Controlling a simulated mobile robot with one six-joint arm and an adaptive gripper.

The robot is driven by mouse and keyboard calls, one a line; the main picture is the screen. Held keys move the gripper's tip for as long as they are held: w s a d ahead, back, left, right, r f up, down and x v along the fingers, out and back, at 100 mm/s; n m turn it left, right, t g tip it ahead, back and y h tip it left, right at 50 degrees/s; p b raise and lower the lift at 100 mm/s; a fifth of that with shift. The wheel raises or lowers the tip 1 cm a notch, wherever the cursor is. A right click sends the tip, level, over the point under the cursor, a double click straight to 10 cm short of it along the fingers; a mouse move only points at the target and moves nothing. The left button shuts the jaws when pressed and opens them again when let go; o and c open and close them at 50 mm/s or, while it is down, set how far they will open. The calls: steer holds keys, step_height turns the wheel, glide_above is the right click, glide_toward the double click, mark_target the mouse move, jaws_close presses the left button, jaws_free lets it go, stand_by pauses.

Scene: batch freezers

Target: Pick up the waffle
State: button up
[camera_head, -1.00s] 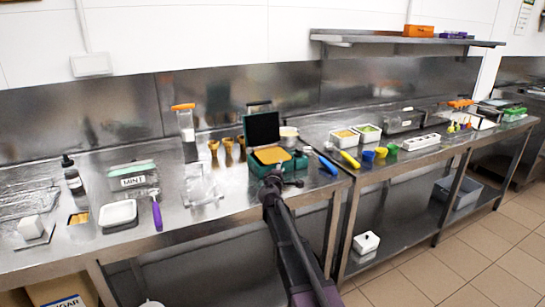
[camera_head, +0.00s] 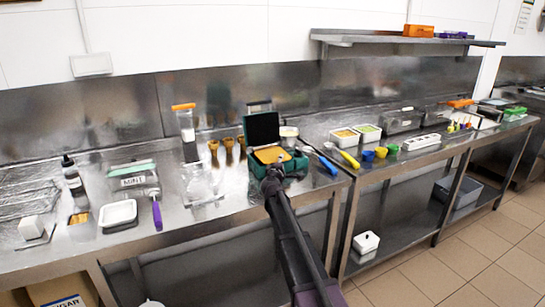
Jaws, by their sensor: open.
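The waffle (camera_head: 270,155) is a flat golden-orange piece on the open green waffle iron (camera_head: 255,164). The iron stands near the front edge of the steel counter, its dark lid (camera_head: 262,128) raised upright behind the waffle. My gripper (camera_head: 272,171) is open and small in the view, right at the front of the waffle, overlapping its near edge in the picture. My arm rises to it from the lower right. I cannot tell whether the fingers touch the waffle, and the near edge is partly hidden.
Several brown cones (camera_head: 228,150) stand left of the iron. A clear container (camera_head: 200,186) is at its left front.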

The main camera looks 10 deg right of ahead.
jaws_close()
steer(key=shift+r, duration=0.2)
steer(key=s+r+p, duration=0.2)
steer(key=s, duration=0.6)
steer(key=s+r+p, duration=0.2)
steer(key=s+p, duration=0.1)
steer(key=s, duration=0.5)
steer(key=shift+d+r, duration=0.15)
steer(key=shift+r, duration=0.15)
stand_by(0.5)
